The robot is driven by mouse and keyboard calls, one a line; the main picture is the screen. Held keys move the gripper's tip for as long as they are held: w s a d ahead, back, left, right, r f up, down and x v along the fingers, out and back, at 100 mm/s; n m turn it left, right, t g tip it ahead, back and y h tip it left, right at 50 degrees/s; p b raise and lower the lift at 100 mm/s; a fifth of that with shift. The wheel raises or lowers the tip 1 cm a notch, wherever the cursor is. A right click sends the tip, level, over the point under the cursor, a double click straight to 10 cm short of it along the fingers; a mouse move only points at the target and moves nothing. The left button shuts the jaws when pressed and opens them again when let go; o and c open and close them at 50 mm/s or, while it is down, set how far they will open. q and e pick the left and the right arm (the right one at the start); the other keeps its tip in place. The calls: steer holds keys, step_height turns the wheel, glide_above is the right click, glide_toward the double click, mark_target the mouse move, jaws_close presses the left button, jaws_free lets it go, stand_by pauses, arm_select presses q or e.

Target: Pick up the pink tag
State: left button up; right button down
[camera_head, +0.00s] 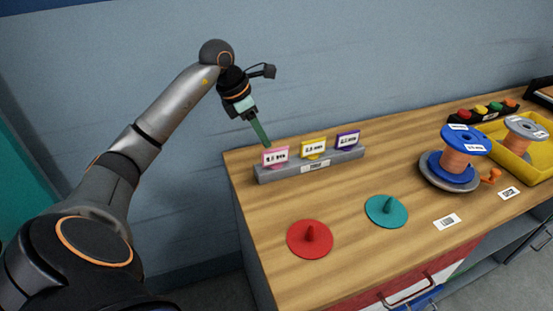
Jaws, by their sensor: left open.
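The pink tag (275,156) stands upright at the left end of a grey rack (336,165) at the back left of the wooden worktop. Its white label faces me. A yellow tag (314,149) and a purple tag (348,140) stand to its right in the same rack. My left gripper (266,145) is open, with its green fingers pointing down just above and behind the pink tag. They overlap in this view, so I cannot tell the gap between the far finger and the tag. My right gripper is not in view.
A red disc (309,240) and a teal disc (386,211), each with a peg, lie in front of the rack. A blue spool (461,155) stands to the right, near a yellow bin (541,166). A wall (120,70) rises behind the worktop.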

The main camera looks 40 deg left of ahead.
mark_target(273, 150)
arm_select(q)
steer(key=x, duration=0.8)
steer(key=shift+w+d+f, duration=0.2)
steer(key=shift+w+f, duration=0.05)
steer(key=shift+c, duration=0.4)
jaws_close()
